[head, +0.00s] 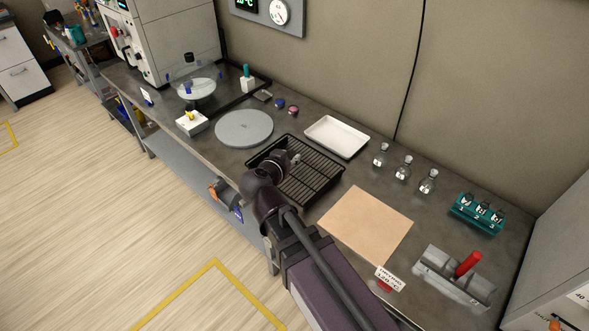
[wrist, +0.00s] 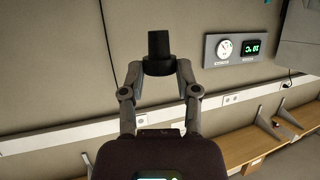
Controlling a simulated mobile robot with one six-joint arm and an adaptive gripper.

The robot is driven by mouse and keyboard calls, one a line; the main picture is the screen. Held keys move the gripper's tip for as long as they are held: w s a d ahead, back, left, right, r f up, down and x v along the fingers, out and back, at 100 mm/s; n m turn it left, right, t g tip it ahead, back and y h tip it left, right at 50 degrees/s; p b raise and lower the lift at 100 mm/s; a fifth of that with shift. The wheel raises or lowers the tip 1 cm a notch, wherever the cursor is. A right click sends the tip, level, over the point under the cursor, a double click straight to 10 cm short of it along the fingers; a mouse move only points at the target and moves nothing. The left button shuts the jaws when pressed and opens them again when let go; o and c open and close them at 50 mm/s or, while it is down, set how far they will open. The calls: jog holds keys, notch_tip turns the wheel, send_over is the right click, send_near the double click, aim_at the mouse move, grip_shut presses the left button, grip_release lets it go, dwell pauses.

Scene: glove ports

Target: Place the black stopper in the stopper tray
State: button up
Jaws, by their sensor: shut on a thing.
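The black stopper (wrist: 158,46) is held between the fingertips of my gripper (wrist: 160,68) in the wrist view, its narrower end pointing up in the picture. In the head view my gripper (head: 288,158) is over the black wire-rack tray (head: 318,184); the stopper cannot be made out clearly there. A white shallow tray (head: 337,137) lies behind and to the right of my gripper and looks empty. I cannot tell by any label which tray is the stopper tray. My gripper is apart from the white tray.
Three glass flasks (head: 403,168) stand right of the white tray. A tan mat (head: 366,224), a teal vial rack (head: 477,214) and a grey holder with a red rod (head: 468,264) lie further right. A grey disc (head: 244,128) and small blue and pink pieces (head: 293,110) lie left.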

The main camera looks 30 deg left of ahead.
jog(key=a+f+m+h+b, duration=0.2)
jog(key=a+f+b, duration=1.2)
jog(key=a+f, duration=0.1)
jog(key=shift+w+a+f, duration=0.15)
jog(key=shift+a, duration=0.6)
jog(key=shift+w, duration=0.1)
jog(key=b, duration=0.2)
send_over(295, 170)
jog(key=s+a, duration=0.3)
jog(key=s, duration=0.1)
jog(key=shift+w+d+f, duration=0.1)
jog(key=shift+w+f, duration=0.1)
jog(key=shift+f, duration=0.45)
jog(key=shift+w+d+f, duration=0.1)
jog(key=shift+w+d, duration=0.15)
jog(key=shift+w, duration=0.15)
jog(key=shift+w+d+f+b, duration=0.1)
jog(key=shift+w+f+b, duration=0.05)
jog(key=shift+f+b, duration=1.6)
jog(key=shift+f, duration=0.15)
